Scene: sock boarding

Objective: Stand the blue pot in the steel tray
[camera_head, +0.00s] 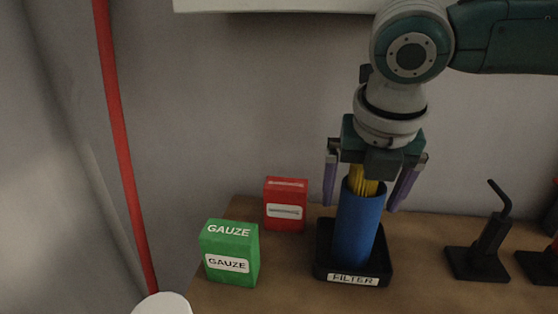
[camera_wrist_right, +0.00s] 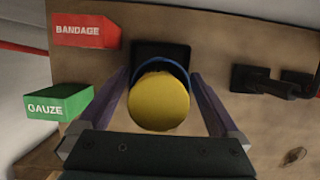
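The blue pot (camera_head: 358,226) is a tall blue cylinder standing in a black tray labelled FILTER (camera_head: 384,274). A yellow ribbed piece (camera_head: 364,184) sticks up out of its top. In the right wrist view the round yellow end (camera_wrist_right: 158,102) hides most of the pot, leaving its blue rim (camera_wrist_right: 163,65) showing behind. My right gripper (camera_head: 371,190) is above the pot, pointing down. Its purple fingers are spread on either side of the yellow piece and the pot's top, with gaps on both sides. No steel tray shows. My left gripper is not in view.
A green GAUZE box (camera_head: 231,251) and a red box (camera_head: 286,205), marked BANDAGE in the wrist view (camera_wrist_right: 86,30), stand left of the black tray. A black stand with a bent rod (camera_head: 484,250) is to the right. A wall rises behind the table.

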